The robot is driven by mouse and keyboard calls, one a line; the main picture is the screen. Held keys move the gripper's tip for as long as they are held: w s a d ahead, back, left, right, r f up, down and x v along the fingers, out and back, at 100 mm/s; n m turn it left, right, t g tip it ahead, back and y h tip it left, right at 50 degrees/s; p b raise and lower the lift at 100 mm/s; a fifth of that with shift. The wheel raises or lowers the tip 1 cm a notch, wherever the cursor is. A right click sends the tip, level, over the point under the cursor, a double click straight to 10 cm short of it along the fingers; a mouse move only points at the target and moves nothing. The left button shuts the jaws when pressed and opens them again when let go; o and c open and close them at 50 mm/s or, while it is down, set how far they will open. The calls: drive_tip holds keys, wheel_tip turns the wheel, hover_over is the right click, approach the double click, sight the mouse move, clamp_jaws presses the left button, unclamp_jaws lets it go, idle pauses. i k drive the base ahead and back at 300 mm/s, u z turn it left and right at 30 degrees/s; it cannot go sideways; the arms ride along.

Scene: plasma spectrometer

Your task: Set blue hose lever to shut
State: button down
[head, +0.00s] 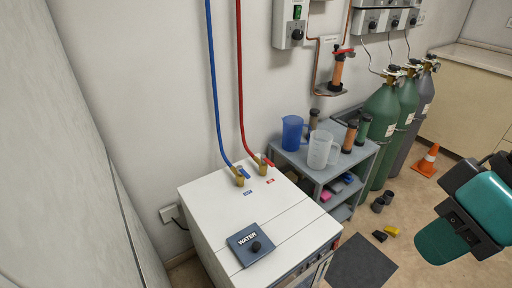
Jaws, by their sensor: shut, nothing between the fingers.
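The blue hose (214,85) runs down the wall to a brass valve (238,180) on top of a white cabinet (205,205). The small blue lever (244,173) sits on this valve and points toward the lower right. A small blue label (248,192) lies in front of it, too small to read. My gripper is not in view; only teal and black parts of my arm show at the right edge, well apart from the valve.
A red hose (240,85) and its red lever (267,161) stand close to the right of the blue valve. Right are a grey cart (290,158) with cups and green gas cylinders (381,118).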

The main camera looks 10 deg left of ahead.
sight(239, 169)
drive_tip(key=z, duration=1.75)
drive_tip(key=i, duration=1.2)
drive_tip(key=u, duration=3.35)
drive_tip(key=i, duration=0.5)
drive_tip(key=z, duration=0.05)
